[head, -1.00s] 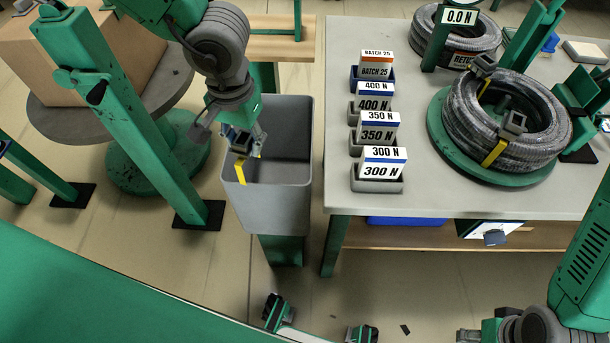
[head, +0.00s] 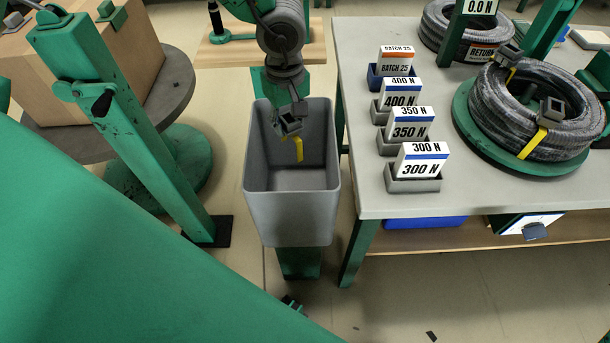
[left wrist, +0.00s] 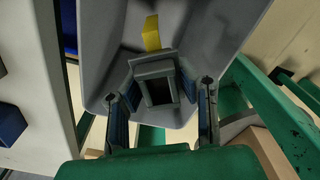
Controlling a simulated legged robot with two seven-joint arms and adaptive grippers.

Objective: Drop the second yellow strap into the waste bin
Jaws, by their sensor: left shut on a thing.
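My left gripper (head: 289,122) hangs over the mouth of the grey waste bin (head: 290,215). It is shut on a dark grey buckle (left wrist: 155,84), with one finger on each side of it in the left wrist view. The yellow strap (head: 299,149) hangs from this buckle, inside the bin's outline; it also shows in the left wrist view (left wrist: 151,34). I cannot tell exactly how high it is against the rim. The visible bin floor looks empty. My right gripper is not in view.
The grey table (head: 375,190) stands right of the bin, with several label cards in holders. A hose coil (head: 500,110) with yellow straps and grey buckles lies on a green disc (head: 480,139). A green post (head: 150,150) and a cardboard box (head: 125,60) stand left.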

